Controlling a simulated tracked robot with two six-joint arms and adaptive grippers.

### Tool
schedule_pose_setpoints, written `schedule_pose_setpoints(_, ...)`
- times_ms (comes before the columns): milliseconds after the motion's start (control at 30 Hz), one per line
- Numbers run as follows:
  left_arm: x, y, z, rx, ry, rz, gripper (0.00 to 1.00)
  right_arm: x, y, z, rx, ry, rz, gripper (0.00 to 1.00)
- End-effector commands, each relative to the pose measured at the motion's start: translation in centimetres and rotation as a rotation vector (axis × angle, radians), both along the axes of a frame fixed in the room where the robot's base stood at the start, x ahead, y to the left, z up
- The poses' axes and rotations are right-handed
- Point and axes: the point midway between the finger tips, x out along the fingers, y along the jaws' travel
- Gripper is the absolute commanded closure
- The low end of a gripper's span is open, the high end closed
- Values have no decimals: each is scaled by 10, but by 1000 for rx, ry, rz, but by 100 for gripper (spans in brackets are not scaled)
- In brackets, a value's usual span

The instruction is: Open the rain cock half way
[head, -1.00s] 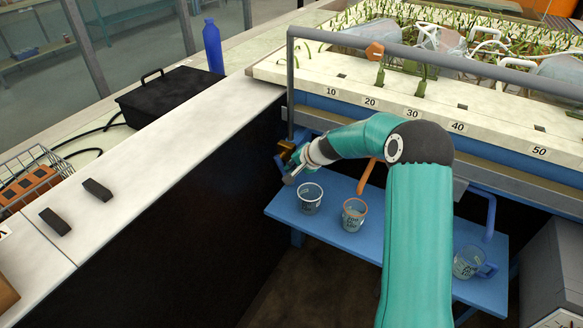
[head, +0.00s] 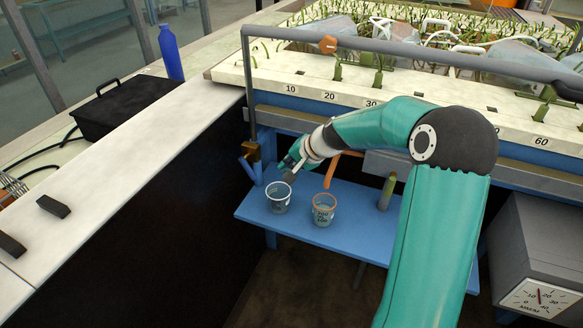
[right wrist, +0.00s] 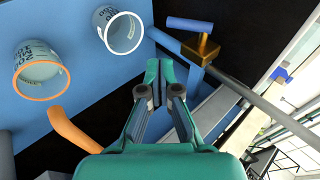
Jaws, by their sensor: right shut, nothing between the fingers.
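The cock at the left end of the grey overhead pipe has a brass body (head: 252,150) and blue parts (head: 247,168) slanting below it. In the right wrist view the brass body (right wrist: 204,50) stands right of my fingers, with a short blue lever (right wrist: 190,24) beyond it. I cannot tell how far it is turned. My right gripper (head: 284,166) is shut and empty, just right of the cock and apart from it. Its fingertips are close together in the right wrist view (right wrist: 159,72). My left gripper is not in view.
A white-rimmed cup (head: 278,196) and an orange-rimmed cup (head: 324,208) stand on the blue shelf (head: 258,212) below my right gripper. An orange spout (head: 332,170) hangs close by. A grey upright pipe (head: 247,85) rises above the cock. A dial box (head: 530,250) stands at the right.

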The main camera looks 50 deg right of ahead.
Motion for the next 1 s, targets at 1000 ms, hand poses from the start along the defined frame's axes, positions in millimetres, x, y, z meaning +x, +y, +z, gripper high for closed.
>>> schedule_pose_setpoints(1000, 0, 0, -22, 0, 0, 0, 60, 40, 31, -26, -2367, 41, 1781, 100)
